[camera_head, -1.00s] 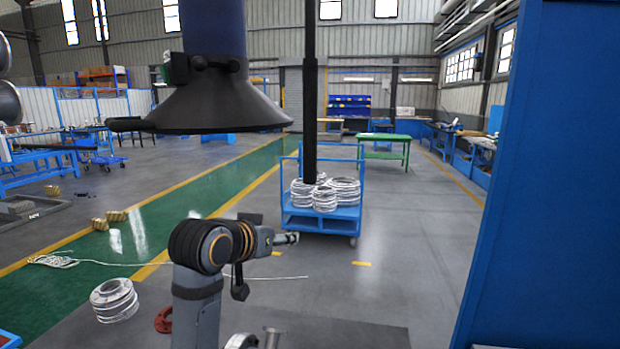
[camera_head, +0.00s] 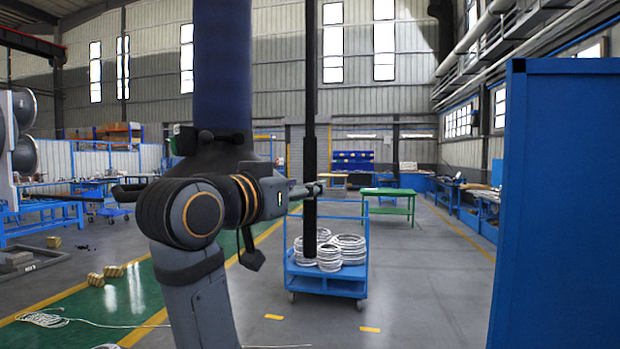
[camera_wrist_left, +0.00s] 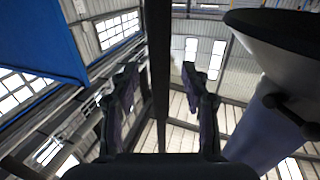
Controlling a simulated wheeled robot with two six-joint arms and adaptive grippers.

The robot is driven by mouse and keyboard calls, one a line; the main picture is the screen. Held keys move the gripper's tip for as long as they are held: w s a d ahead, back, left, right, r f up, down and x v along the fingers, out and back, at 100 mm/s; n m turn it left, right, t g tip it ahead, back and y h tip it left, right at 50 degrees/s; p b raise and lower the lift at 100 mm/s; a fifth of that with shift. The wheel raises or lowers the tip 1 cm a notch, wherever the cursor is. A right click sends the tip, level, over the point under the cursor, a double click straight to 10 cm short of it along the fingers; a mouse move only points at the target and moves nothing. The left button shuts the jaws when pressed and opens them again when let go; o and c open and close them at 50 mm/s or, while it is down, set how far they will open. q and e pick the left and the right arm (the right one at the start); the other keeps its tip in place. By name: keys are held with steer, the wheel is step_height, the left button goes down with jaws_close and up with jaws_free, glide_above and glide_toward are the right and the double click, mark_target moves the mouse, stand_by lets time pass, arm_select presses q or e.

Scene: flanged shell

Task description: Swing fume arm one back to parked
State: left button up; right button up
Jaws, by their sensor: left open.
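The fume arm shows as a thick blue duct (camera_head: 222,70) hanging from above. Its dark conical hood is mostly hidden behind my left arm in the head view. The hood's rim (camera_wrist_left: 285,35) is at upper right in the wrist view. A black handle (camera_head: 128,192) sticks out to the left. My left gripper (camera_head: 316,188) is raised, open and empty, right of the hood.
A blue cabinet (camera_head: 560,200) fills the right side. A blue cart (camera_head: 325,283) with several coils (camera_head: 345,250) stands ahead, with a green table (camera_head: 388,196) behind it. Grey floor (camera_head: 420,290) between cart and cabinet is clear.

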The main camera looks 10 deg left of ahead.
arm_select(q)
steer(key=x, duration=0.3)
steer(key=shift+w+p, duration=0.25)
steer(key=shift+p, duration=0.1)
jaws_close()
